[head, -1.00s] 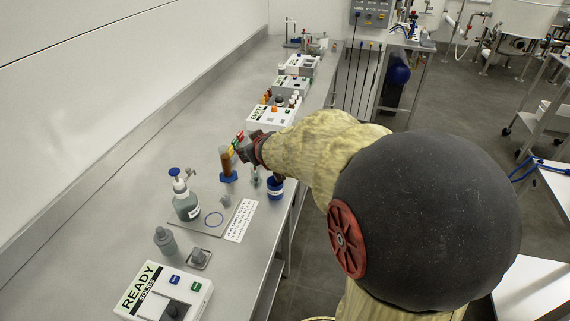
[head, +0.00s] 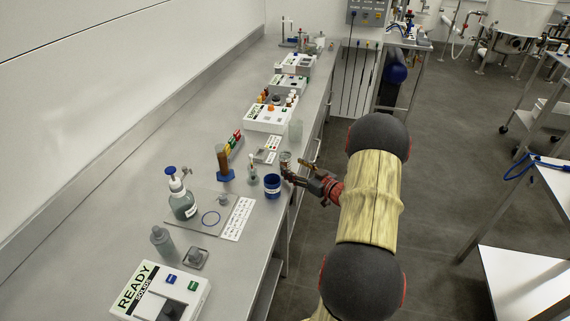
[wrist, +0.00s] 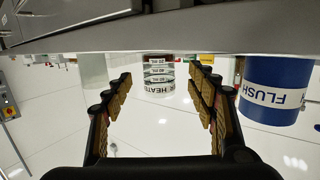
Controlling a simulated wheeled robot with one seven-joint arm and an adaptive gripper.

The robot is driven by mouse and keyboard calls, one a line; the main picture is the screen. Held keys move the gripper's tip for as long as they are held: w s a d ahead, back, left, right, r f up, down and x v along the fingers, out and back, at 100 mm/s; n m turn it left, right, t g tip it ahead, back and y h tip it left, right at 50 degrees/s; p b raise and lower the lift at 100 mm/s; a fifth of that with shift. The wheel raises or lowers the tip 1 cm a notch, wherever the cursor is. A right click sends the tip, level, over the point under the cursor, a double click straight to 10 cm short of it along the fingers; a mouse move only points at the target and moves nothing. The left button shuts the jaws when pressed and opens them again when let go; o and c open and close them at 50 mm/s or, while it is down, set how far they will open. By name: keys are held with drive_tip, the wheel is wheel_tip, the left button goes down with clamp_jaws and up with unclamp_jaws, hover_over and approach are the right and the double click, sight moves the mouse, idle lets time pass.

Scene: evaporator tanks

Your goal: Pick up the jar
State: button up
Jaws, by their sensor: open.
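A small clear jar with a printed label and a dark band (wrist: 158,78) stands near the bench's front edge. In the head view the jar (head: 285,159) is just beyond my fingertips. My gripper (head: 301,168) is low at the bench's front edge, pointing inward over it. In the wrist view, which looks upside down, my gripper's (wrist: 161,88) fingers are spread, and the jar shows between them, farther ahead. Nothing is held. Whether the fingertips overlap the jar's sides in depth is hard to tell.
A blue FLUSH cup (head: 272,187) stands close beside the jar, on the right in the wrist view (wrist: 272,88). A pale cylinder (head: 295,130) stands behind. A brown cylinder on a blue base (head: 223,163) and a pump bottle (head: 183,203) stand farther left.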

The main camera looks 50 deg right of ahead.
sight(289, 164)
drive_tip(key=w+b, duration=0.1)
drive_tip(key=w, duration=0.3)
drive_tip(key=w+d+f+b, duration=0.1)
drive_tip(key=shift+w+f+b, duration=0.1)
drive_tip(key=shift+w+b, duration=0.2)
drive_tip(key=shift+w, duration=0.1)
drive_tip(key=shift+c, duration=1.2)
drive_tip(key=shift+a, duration=0.1)
drive_tip(key=c, duration=1.1)
drive_tip(key=shift+c, duration=0.3)
